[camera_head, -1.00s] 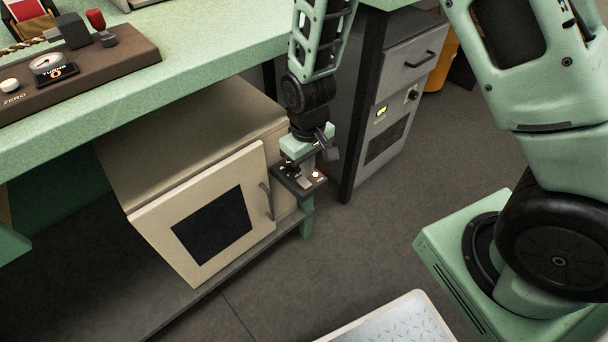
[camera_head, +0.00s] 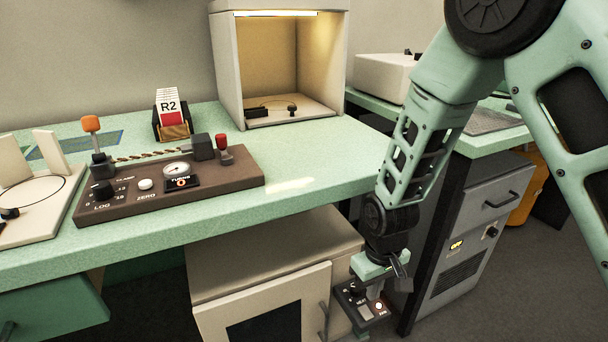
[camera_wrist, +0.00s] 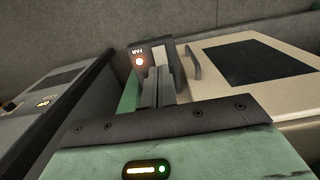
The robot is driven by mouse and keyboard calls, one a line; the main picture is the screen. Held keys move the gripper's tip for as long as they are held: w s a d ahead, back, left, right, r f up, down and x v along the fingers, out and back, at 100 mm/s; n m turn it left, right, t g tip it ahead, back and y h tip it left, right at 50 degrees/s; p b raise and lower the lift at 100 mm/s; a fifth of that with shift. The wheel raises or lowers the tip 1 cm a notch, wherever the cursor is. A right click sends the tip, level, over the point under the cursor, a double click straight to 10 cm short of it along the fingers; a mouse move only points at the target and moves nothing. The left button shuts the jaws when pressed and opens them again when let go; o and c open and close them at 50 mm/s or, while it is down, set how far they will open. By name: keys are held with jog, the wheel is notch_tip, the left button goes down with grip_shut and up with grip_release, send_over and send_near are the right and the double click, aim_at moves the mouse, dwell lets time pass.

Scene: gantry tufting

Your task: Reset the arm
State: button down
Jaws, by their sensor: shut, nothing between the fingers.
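My gripper (camera_head: 374,287) points down at a small dark control box marked FAN (camera_head: 352,310), which hangs below the bench's front edge beside the beige cabinet. The gripper is shut and holds nothing. In the wrist view, its closed fingers (camera_wrist: 160,88) reach toward the FAN box (camera_wrist: 136,53), which has a lit orange lamp and a pale switch plate. I cannot tell whether the fingertips touch the box. My arm comes down past the bench's right end.
The green bench (camera_head: 325,177) carries a brown control panel (camera_head: 225,187), a card holder (camera_head: 173,119) and a lit booth (camera_head: 229,75). Below are the beige cabinet (camera_head: 210,306) and, to the right, a grey cabinet (camera_head: 470,225). Open floor lies at lower right.

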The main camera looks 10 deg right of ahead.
jog(key=s+a+r+n, duration=0.2)
jog(key=s+a+r, duration=0.1)
jog(key=s+r, duration=0.7)
jog(key=s+a+r+n, duration=0.2)
jog(key=s+a+r, duration=0.1)
jog(key=s+r, duration=0.65)
notch_tip(320, 180, up, 20)
jog(key=p, duration=2)
jog(key=shift+s+f+y, duration=0.2)
jog(key=shift+y, duration=0.1)
